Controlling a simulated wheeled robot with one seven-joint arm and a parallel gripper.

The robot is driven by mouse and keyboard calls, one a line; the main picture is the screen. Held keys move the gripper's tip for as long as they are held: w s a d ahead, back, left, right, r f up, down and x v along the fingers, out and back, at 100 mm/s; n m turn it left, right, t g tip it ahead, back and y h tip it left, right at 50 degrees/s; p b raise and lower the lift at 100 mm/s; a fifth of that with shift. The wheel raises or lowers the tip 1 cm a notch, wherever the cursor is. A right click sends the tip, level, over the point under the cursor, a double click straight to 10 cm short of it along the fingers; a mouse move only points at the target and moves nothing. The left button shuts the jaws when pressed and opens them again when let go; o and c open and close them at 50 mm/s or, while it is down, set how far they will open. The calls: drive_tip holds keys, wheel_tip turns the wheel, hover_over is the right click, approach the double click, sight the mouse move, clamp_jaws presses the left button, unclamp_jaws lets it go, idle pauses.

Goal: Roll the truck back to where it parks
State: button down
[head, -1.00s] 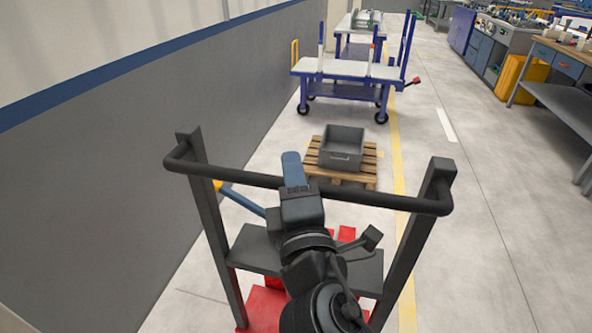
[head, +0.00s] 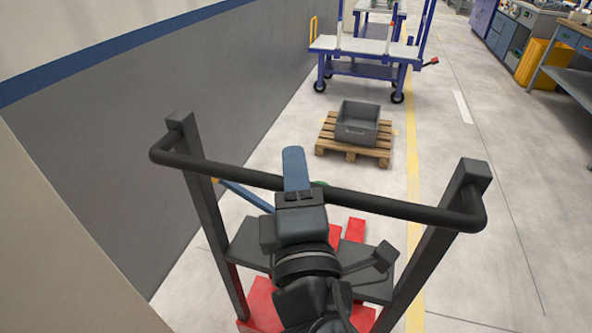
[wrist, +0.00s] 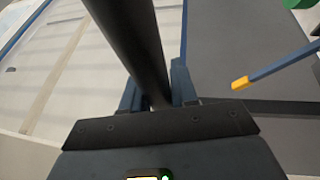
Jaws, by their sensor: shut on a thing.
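The truck has two dark uprights (head: 208,225), a black crossbar handle (head: 395,207) and a red base (head: 262,302) low on the floor. My gripper (head: 297,188) is shut around the handle near its middle. In the wrist view the black bar (wrist: 132,45) passes between the two blue fingers of my gripper (wrist: 157,92). My arm hides part of the truck's dark shelf (head: 250,242) and of the red base.
A grey wall (head: 110,170) runs close along the left, with a beige surface (head: 50,270) nearer. A wooden pallet (head: 350,150) with a grey bin (head: 358,122) lies ahead. A blue cart (head: 365,68) stands beyond. Floor right of the yellow line (head: 414,180) is clear.

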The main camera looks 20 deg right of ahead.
drive_tip(key=shift+s+a+f, duration=0.2)
drive_tip(key=c, duration=1.2)
unclamp_jaws()
drive_tip(key=shift+o, duration=1.2)
drive_tip(key=shift+r, duration=0.15)
drive_tip(key=shift+s, duration=0.1)
drive_tip(key=b+v, duration=0.1)
drive_tip(key=v, duration=0.6)
drive_tip(key=shift+s, duration=0.3)
drive_tip(key=shift+f, duration=0.2)
